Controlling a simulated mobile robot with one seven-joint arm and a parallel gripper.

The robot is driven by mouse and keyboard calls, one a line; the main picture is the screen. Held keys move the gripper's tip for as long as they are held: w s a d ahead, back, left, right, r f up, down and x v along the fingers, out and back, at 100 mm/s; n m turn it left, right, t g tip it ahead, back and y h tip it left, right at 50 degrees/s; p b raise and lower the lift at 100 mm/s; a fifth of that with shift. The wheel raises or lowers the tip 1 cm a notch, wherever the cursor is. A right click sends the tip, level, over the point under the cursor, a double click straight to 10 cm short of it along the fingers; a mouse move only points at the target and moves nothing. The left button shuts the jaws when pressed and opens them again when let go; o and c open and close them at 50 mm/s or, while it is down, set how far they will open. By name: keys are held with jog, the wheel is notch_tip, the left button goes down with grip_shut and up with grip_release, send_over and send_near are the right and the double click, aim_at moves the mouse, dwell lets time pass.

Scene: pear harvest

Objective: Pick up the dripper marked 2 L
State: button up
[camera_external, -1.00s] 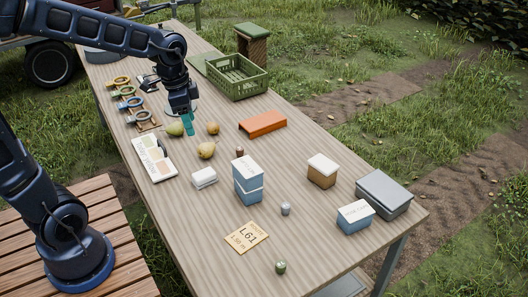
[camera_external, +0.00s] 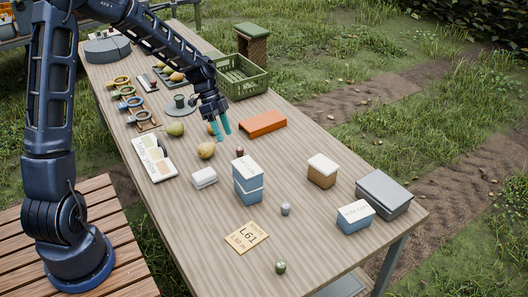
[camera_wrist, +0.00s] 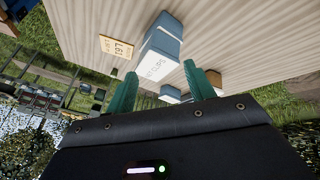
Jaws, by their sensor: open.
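My gripper (camera_external: 222,136) is open and empty, its teal fingers pointing down above the table between the pears and the orange box. In the wrist view my gripper (camera_wrist: 163,88) shows both fingers spread apart. Three small pieces could be drippers: a grey one (camera_external: 285,209) right of the stacked blue boxes, a green one (camera_external: 280,267) near the front edge, and a brown one (camera_external: 240,151) behind those boxes. All three stand apart from the gripper. No 2 L marking is readable on any of them.
Pears (camera_external: 206,150), an orange box (camera_external: 263,124) and a green crate (camera_external: 257,85) lie around the gripper. The front right holds more boxes (camera_external: 355,217).

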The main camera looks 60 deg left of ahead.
jog(key=w+a+f+m+t+h, duration=0.1)
jog(key=w+a+f+t+h, duration=0.2)
jog(key=a+f, duration=0.4)
jog(key=m+t+h, duration=0.1)
jog(key=t+h, duration=0.1)
jog(key=t, duration=0.1)
send_near(238, 148)
jog(key=shift+w+r, duration=0.1)
jog(key=shift+w, duration=0.1)
jog(key=x, duration=1)
jog(key=shift+d+f, duration=0.25)
jog(key=shift+f, duration=0.15)
jog(key=c, duration=1)
